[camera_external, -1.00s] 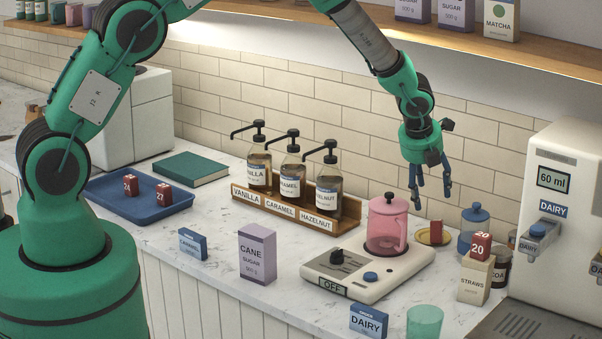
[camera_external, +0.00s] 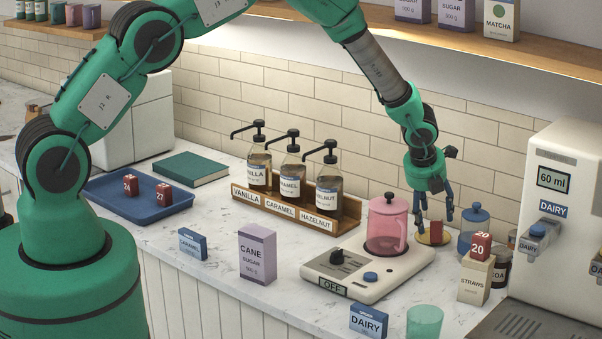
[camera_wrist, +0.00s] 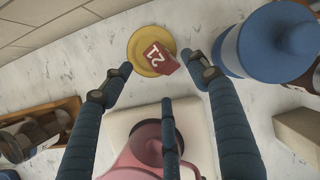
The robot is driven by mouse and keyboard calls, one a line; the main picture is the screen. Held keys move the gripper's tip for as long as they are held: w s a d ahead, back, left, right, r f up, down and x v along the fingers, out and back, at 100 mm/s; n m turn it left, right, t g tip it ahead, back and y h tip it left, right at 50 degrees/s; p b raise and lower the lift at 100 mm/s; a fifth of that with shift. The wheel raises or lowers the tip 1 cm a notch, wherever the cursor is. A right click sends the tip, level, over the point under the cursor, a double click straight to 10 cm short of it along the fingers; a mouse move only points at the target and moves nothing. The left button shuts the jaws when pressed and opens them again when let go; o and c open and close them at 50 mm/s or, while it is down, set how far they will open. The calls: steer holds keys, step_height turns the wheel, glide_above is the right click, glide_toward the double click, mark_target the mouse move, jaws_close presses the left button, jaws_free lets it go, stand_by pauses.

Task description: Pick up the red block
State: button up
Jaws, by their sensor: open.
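A red block marked 21 (camera_wrist: 161,58) sits on a small yellow saucer (camera_wrist: 142,48) in the wrist view. In the external view this block (camera_external: 436,231) stands on the saucer behind the pink pitcher. My gripper (camera_external: 436,212) is open and empty, its fingers pointing down just above the saucer. In the wrist view the spread fingers of my gripper (camera_wrist: 160,70) reach toward the block from either side, apart from it. Other red blocks show: one marked 20 (camera_external: 480,246) on the straws box, and two (camera_external: 131,186) (camera_external: 164,194) on the blue tray.
The pink pitcher (camera_external: 384,226) on the white scale (camera_external: 322,262) stands close in front of my gripper. A blue lidded jar (camera_external: 475,222) is close on the right. The syrup rack (camera_external: 250,203) is to the left, the tiled wall behind.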

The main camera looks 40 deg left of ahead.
mark_target(433, 222)
steer(key=shift+f, duration=0.1)
steer(key=shift+p+x, duration=0.35)
steer(key=shift+x, duration=2.15)
steer(key=shift+w, duration=0.1)
steer(key=shift+c, duration=0.3)
steer(key=c, duration=1.3)
steer(key=shift+r, duration=5.05)
